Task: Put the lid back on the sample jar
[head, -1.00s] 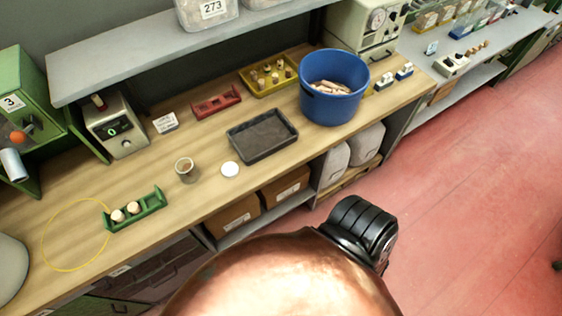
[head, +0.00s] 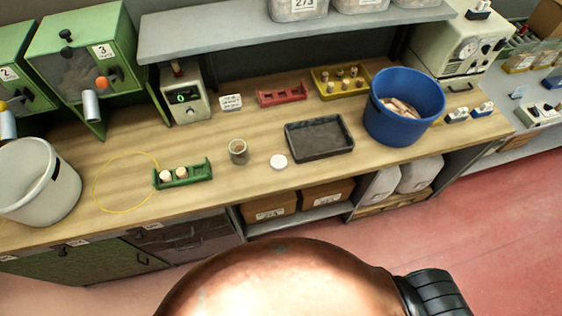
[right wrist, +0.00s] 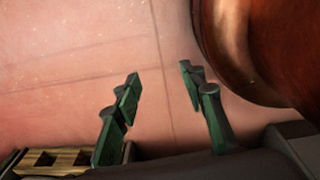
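The sample jar (head: 238,152) stands upright and open on the wooden bench, with brownish contents showing at its mouth. A round white lid (head: 278,162) lies flat on the bench just to the right of the jar, apart from it. My right gripper (right wrist: 162,85) shows in the right wrist view, its two green-padded fingers apart with nothing between them, above the reddish floor. Neither gripper shows in the head view. My left gripper is out of sight.
A green rack (head: 183,175) with two corks is left of the jar, beside a yellow ring (head: 127,183). A black tray (head: 320,138) and a blue tub (head: 403,106) stand to the right. A grey shelf (head: 290,32) overhangs the bench's back.

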